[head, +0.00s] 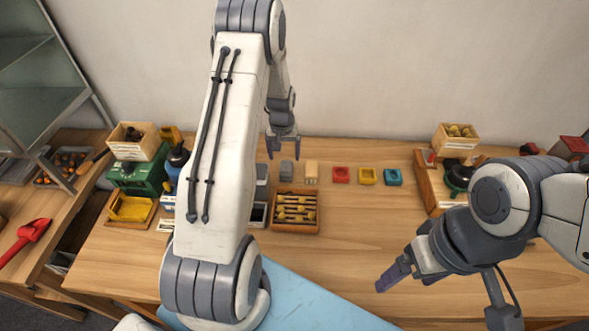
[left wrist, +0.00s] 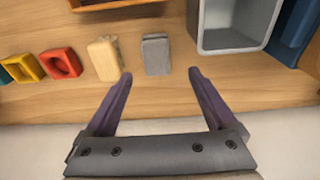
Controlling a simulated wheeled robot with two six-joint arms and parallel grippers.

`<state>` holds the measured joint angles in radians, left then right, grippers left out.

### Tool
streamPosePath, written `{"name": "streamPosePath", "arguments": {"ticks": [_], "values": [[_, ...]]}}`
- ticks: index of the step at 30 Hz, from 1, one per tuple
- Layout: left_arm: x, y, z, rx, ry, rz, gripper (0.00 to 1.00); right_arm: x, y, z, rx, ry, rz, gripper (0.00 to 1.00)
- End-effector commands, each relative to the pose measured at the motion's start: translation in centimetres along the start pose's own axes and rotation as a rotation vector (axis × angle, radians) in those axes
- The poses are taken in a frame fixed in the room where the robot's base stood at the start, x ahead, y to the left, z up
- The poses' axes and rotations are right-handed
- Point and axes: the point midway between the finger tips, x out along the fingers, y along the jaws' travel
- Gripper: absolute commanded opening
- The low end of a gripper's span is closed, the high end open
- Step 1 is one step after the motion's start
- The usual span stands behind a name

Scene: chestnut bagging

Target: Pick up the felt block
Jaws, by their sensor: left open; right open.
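A small grey block, which looks like the felt block (head: 287,170), stands on the wooden table below my left gripper (head: 283,154). In the left wrist view the grey block (left wrist: 155,54) is just beyond the open fingertips (left wrist: 160,76), lined up with the gap between them and not gripped. My left gripper is open and empty. My right gripper (head: 386,284) is over the front right part of the table, away from the block; nothing is visible in it.
A pale wooden block (left wrist: 104,58) stands beside the grey one. Red (head: 340,175), yellow (head: 367,176) and teal (head: 393,177) pieces continue the row. A grey bin (left wrist: 234,45) stands on the block's other side. A wooden tray (head: 296,231) with several rods lies in front.

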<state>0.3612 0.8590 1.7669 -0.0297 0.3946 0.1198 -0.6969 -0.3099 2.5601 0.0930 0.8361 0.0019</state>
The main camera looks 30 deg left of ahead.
Motion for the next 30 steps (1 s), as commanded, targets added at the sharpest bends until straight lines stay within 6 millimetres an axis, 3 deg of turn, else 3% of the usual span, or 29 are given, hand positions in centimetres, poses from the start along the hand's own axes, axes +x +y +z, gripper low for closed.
{"name": "streamPosePath", "arguments": {"ticks": [4,11,16,21,30], "values": [[1.8,0.1,0.1,0.001,-0.004,0.0,0.9,-0.8,-0.1,-0.1,-0.001,0.0,0.0,0.84],[3.2,0.3,0.2,0.002,-0.005,0.0,0.9,-1.7,-0.1,-0.1,-0.003,0.0,0.0,0.84],[5.2,0.6,0.6,0.003,-0.005,0.0,0.9,-3.4,-0.2,-0.2,-0.005,0.0,0.0,0.84],[7.2,0.7,0.5,0.004,-0.002,0.001,0.9,-3.9,-0.3,-0.2,-0.007,0.0,0.0,0.84],[7.8,0.7,0.5,0.004,-0.001,0.001,0.9,-3.9,-0.3,-0.2,-0.007,0.0,0.0,0.84]]}}
